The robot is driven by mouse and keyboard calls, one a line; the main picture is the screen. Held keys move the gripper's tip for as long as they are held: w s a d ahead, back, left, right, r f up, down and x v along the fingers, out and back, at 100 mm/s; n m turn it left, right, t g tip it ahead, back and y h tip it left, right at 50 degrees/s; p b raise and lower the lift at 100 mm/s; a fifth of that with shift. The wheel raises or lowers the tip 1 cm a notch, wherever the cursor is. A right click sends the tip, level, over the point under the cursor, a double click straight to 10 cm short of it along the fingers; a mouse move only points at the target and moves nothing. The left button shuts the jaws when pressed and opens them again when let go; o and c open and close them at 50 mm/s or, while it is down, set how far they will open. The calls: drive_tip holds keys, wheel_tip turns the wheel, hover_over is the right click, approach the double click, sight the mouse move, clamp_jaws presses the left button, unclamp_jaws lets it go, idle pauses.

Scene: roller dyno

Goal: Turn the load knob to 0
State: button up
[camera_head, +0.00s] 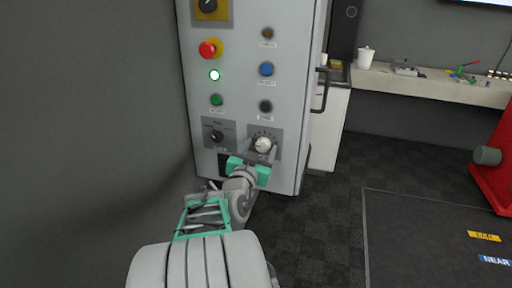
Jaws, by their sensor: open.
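The load knob (263,144) is a round, pale knob on a grey dial plate at the lower right of the cabinet front. Its scale marks are too small to read, and so is its setting. My gripper (261,149) is at the knob, with its fingers open on either side of it. Whether the fingers touch the knob cannot be told. My gripper's body covers the lower part of the dial plate.
The grey control cabinet (238,92) bears a black selector knob (216,136) left of the load knob. A door handle (321,90) sticks out at right.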

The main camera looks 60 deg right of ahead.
drive_tip(key=shift+s+a+r, duration=0.1)
drive_tip(key=shift+s+a, duration=0.1)
drive_tip(key=c, duration=0.7)
clamp_jaws()
drive_tip(key=shift+w, duration=0.1)
drive_tip(key=shift+n, duration=0.3)
drive_tip(key=n+b, duration=0.1)
drive_tip(key=n, duration=0.3)
drive_tip(key=shift+w+n, duration=0.1)
drive_tip(key=shift+n, duration=0.2)
drive_tip(key=n, duration=0.5)
drive_tip(key=shift+r+n+p, duration=0.15)
drive_tip(key=shift+n+p, duration=0.15)
